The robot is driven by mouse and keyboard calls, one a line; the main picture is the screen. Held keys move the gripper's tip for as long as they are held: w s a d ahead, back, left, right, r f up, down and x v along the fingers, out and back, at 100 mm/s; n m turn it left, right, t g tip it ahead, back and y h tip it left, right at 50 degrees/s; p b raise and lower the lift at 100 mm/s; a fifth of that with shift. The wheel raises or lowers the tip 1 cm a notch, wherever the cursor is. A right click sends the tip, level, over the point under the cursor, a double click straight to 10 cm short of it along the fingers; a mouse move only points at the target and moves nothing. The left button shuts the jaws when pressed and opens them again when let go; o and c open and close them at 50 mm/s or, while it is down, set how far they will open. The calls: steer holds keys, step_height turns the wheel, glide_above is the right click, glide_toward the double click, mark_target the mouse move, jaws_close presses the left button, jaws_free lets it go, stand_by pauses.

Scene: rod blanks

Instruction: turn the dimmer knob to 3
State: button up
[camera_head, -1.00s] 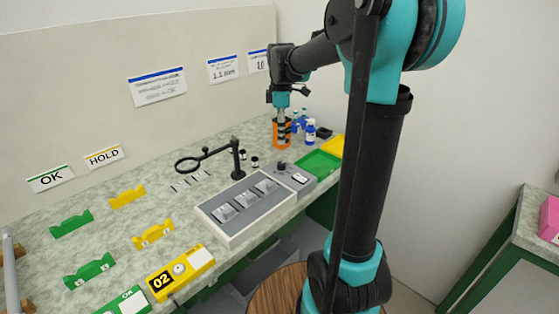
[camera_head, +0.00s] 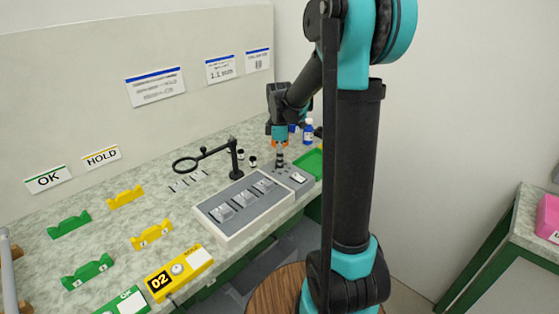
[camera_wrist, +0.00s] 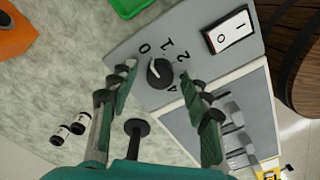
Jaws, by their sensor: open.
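The dimmer knob (camera_wrist: 160,73) is a small dark round knob on a grey control box (camera_wrist: 185,40). My gripper (camera_wrist: 161,85) is open, with one finger to the left and one to the right of the knob in the wrist view. I cannot tell whether the fingers touch it. In the head view my gripper (camera_head: 280,158) points down over the box (camera_head: 299,179) and hides the knob.
A white rocker switch (camera_wrist: 230,32) sits on the same box. A grey tray (camera_head: 243,208) with several metal blocks adjoins it. A black ring stand (camera_head: 234,160) stands behind. A green tray (camera_head: 312,162) and blue-labelled bottle (camera_head: 308,131) are close by. An orange object (camera_wrist: 12,35) shows at the wrist view's left.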

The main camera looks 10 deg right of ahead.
steer(key=shift+c, duration=0.6)
jaws_close()
